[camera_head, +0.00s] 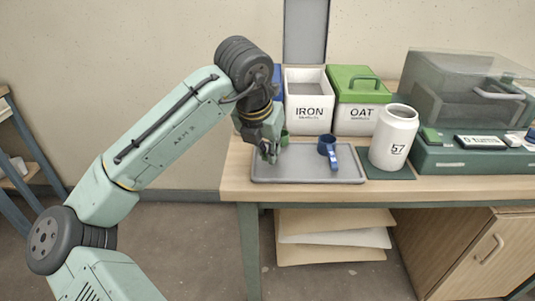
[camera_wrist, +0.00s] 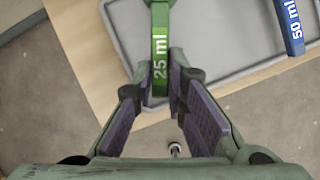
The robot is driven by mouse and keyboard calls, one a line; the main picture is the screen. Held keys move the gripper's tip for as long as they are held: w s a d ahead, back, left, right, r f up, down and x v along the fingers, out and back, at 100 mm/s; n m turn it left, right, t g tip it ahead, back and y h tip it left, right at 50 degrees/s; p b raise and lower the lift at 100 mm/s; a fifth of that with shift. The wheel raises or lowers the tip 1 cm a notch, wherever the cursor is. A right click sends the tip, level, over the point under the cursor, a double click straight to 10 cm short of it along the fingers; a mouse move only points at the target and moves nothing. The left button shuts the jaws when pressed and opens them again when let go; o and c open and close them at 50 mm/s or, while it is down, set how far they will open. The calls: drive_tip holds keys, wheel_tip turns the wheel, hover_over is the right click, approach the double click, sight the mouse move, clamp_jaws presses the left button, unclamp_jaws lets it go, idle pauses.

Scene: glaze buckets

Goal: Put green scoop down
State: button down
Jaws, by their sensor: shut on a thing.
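The green scoop (camera_wrist: 160,50) has "25 ml" on its handle. My gripper (camera_wrist: 160,92) is shut on that handle in the wrist view. In the head view my gripper (camera_head: 270,152) is at the left part of the grey tray (camera_head: 310,179), and a bit of the green scoop (camera_head: 284,138) shows beside the fingers. Whether the scoop touches the tray cannot be told. A blue scoop (camera_head: 328,150) lies on the right part of the tray; its handle, marked "50 ml", shows in the wrist view (camera_wrist: 290,22).
Behind the tray stand an open white IRON bucket (camera_head: 308,108) and an OAT bucket with a green lid (camera_head: 358,84). A white jar marked 57 (camera_head: 394,140) stands right of the tray, near a green scale (camera_head: 470,158) with a clear cover. The tray's middle looks clear.

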drive_tip(key=shift+f, duration=0.9)
drive_tip(key=c, duration=1.6)
unclamp_jaws()
drive_tip(key=shift+f, duration=0.15)
drive_tip(key=shift+r, duration=0.25)
drive_tip(key=v, duration=1.2)
